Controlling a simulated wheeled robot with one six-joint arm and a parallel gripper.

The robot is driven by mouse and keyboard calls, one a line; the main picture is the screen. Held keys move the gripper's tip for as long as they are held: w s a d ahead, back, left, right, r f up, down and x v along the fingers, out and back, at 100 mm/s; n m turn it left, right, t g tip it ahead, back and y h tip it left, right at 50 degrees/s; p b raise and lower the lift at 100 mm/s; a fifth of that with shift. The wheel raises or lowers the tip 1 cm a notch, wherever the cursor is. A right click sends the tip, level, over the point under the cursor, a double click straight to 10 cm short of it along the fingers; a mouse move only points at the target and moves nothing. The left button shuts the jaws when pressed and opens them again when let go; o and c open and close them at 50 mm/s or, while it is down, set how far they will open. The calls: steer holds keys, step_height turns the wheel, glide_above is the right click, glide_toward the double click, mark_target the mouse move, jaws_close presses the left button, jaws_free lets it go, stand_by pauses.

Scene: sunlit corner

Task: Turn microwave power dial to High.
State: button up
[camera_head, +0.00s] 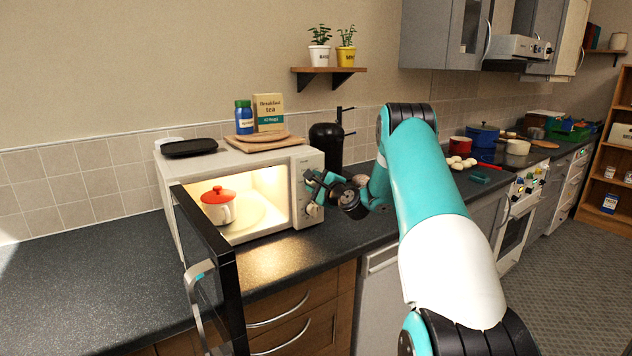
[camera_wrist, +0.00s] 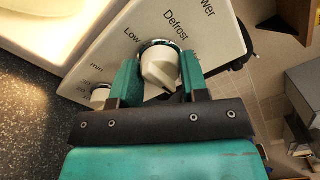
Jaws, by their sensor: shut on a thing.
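The white microwave (camera_head: 285,160) stands on the counter with its door (camera_head: 205,265) swung open. Its power dial (camera_wrist: 158,66) is a cream knob with a raised grip. The labels "Low" and "Defrost" show beside the dial in the wrist view; no "High" label is visible and I cannot tell the exact setting. My gripper (camera_head: 313,186) is at the microwave's control panel. In the wrist view my gripper (camera_wrist: 160,77) is shut on the dial, one teal finger on each side. In the head view the gripper hides the dial.
A second knob (camera_wrist: 101,94), marked "min", sits just below the dial and also shows in the head view (camera_head: 315,210). A white pot with a red lid (camera_head: 218,205) stands inside the lit microwave. A black canister (camera_head: 327,146) stands behind the gripper.

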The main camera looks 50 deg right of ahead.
steer(key=shift+d, duration=0.1)
stand_by(0.4)
steer(key=o, duration=0.9)
steer(key=shift+s, duration=0.1)
steer(key=b+v, duration=0.7)
steer(key=v, duration=1)
steer(key=shift+s, duration=0.1)
steer(key=shift+s, duration=0.1)
